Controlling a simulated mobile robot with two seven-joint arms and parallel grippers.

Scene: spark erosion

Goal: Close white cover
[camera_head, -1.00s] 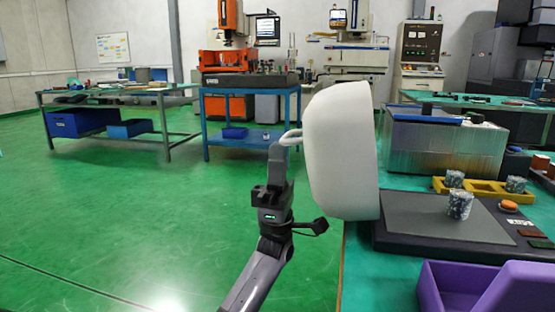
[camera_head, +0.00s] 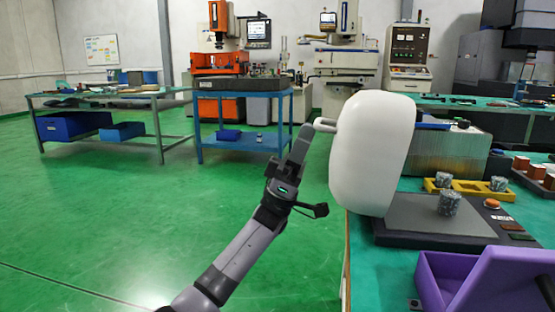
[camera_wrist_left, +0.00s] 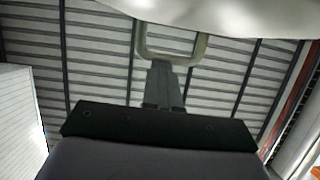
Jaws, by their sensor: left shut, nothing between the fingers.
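The white cover (camera_head: 372,155) stands raised on edge at the left side of a dark flat device (camera_head: 440,232) on the teal table. Its pale loop handle (camera_head: 325,124) sticks out to the left near the top. My left gripper (camera_head: 304,138) is shut and empty, pointing up, with its fingertips at the handle. In the left wrist view the shut fingers (camera_wrist_left: 163,82) reach the loop handle (camera_wrist_left: 168,52), just below the cover's white surface (camera_wrist_left: 225,15). Whether they press on it I cannot tell. My right gripper is not in view.
On the device's grey plate stands a speckled cylinder (camera_head: 449,203). Behind it is a yellow holder (camera_head: 470,190) with more cylinders. An open purple box (camera_head: 445,285) stands in front. The green floor left of the table is clear.

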